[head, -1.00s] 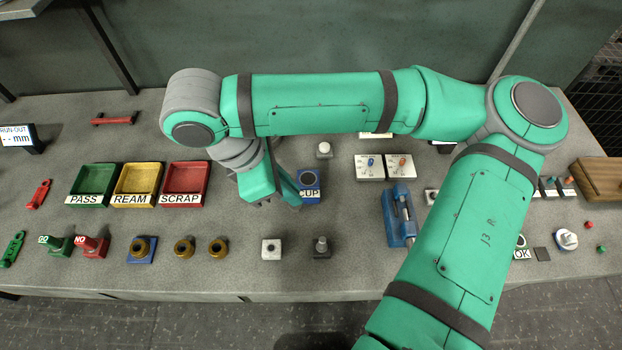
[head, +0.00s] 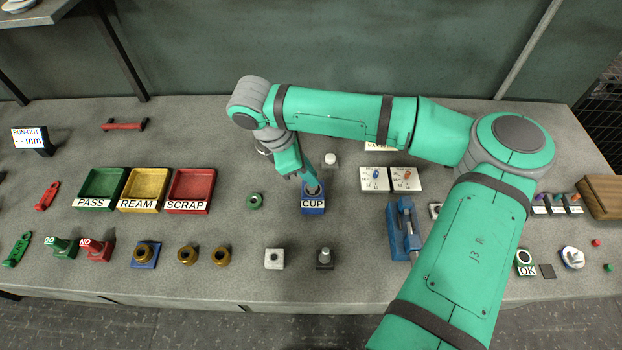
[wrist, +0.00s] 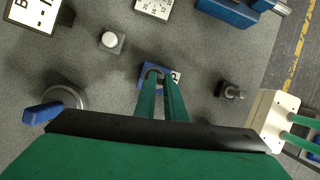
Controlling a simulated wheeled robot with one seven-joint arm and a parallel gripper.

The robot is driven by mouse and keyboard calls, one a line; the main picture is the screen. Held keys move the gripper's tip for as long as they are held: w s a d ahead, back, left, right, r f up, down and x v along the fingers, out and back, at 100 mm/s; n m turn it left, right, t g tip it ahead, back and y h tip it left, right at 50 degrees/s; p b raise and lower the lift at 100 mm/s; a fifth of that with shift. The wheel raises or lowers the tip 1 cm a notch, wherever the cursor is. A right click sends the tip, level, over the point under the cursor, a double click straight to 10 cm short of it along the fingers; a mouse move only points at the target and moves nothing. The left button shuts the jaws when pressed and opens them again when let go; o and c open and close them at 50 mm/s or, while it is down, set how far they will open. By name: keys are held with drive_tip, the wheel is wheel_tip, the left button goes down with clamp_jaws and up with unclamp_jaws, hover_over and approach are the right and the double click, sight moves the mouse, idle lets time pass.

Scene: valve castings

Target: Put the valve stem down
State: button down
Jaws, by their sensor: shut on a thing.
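My gripper (head: 313,187) is at the blue block labelled CUP (head: 312,208), with its fingers pointing down at the top of the block. In the wrist view the two green fingers (wrist: 157,82) are close together over the same blue block (wrist: 144,73). The gripper is shut on the valve stem, which the fingers mostly hide. A little grey shows between the fingertips and the block in the head view. I cannot tell how deep the stem sits in the cup or whether it touches it.
A dark block with a grey post (head: 325,257) is in front. A blue vice (head: 412,245) is to the right, the SCRAP tray (head: 168,190) to the left.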

drive_tip(key=shift+w+d+f, duration=0.1)
drive_tip(key=shift+w+f, duration=0.2)
drive_tip(key=shift+f, duration=0.05)
drive_tip(key=shift+w+f, duration=0.2)
drive_tip(key=shift+f, duration=1.5)
drive_tip(key=shift+f, duration=0.2)
drive_tip(key=c, duration=1.8)
unclamp_jaws()
drive_tip(key=shift+r, duration=0.1)
drive_tip(key=v, duration=1.2)
drive_tip(key=shift+d+r, duration=0.1)
drive_tip(key=shift+r, duration=0.05)
